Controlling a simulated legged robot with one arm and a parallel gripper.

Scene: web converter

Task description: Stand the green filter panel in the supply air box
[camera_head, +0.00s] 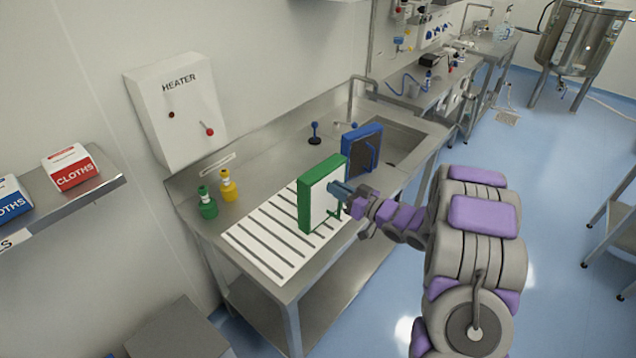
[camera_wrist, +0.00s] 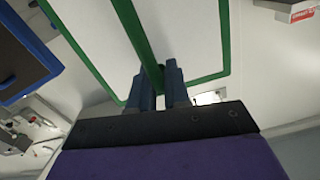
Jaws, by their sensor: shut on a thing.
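The green filter panel (camera_head: 318,203) has a green frame around a white face and is upright over the white slotted rack. My gripper (camera_head: 341,192) is shut on the panel at its near side. In the wrist view, my gripper's two blue fingers (camera_wrist: 160,85) close on a green bar of the green filter panel (camera_wrist: 215,40), which fills the top of the picture. I cannot tell whether the panel touches the rack. No box marked as the supply air box can be made out for sure.
A blue-framed dark panel (camera_head: 362,150) stands behind, beside the sink (camera_head: 400,142). The white slotted rack (camera_head: 262,248) lies on the steel bench. Green (camera_head: 207,203) and yellow (camera_head: 228,186) bottles stand at the back left, below the wall-mounted heater box (camera_head: 176,110). A blue-knobbed stand (camera_head: 314,133) is farther back.

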